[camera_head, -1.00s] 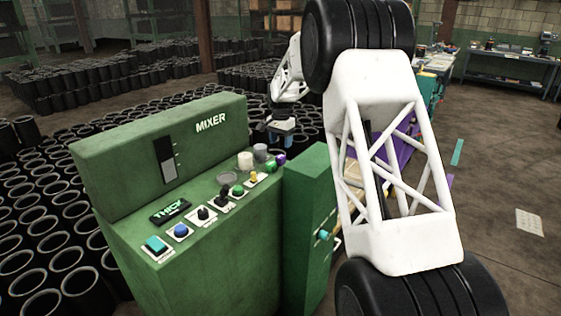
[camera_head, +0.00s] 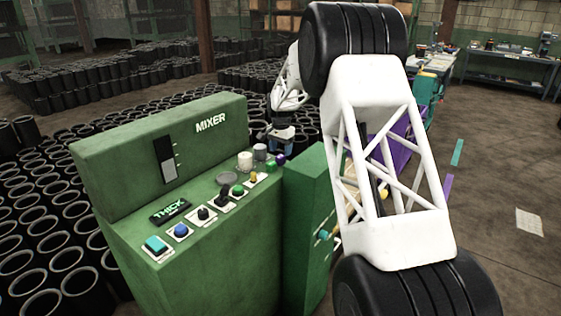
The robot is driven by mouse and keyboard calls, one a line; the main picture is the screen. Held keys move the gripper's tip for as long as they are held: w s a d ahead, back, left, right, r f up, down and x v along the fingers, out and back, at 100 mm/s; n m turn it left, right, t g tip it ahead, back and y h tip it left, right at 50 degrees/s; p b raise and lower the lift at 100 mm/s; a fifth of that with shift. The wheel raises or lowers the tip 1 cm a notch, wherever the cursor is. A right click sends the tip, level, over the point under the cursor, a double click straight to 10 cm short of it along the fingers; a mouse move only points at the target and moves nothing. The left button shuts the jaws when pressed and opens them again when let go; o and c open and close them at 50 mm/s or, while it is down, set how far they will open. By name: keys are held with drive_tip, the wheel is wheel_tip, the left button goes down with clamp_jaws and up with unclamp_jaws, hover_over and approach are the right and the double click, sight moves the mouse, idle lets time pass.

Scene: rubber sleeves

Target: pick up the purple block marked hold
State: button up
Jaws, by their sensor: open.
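My gripper (camera_head: 280,144) hangs over the far right end of the green mixer console, small in the picture, with its jaws open and nothing seen between them. A small purple piece (camera_head: 281,159) sits just below it at the console's right edge, beside a small green piece (camera_head: 270,167). I cannot read any marking on the purple piece, so I cannot tell if it is the block marked hold. A larger purple surface (camera_head: 401,150) shows behind my arm, partly hidden by it.
The mixer console (camera_head: 215,125) carries buttons, levers, a white cylinder (camera_head: 245,161) and a grey cylinder (camera_head: 260,152) near the gripper. A green cabinet (camera_head: 306,210) stands to its right. Many black sleeves (camera_head: 50,220) cover the floor at left. Open floor lies at right.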

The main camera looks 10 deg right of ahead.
sight(280, 156)
drive_tip(key=shift+w+f, duration=0.1)
drive_tip(key=shift+f, duration=2)
drive_tip(key=shift+c, duration=0.2)
drive_tip(key=c, duration=1)
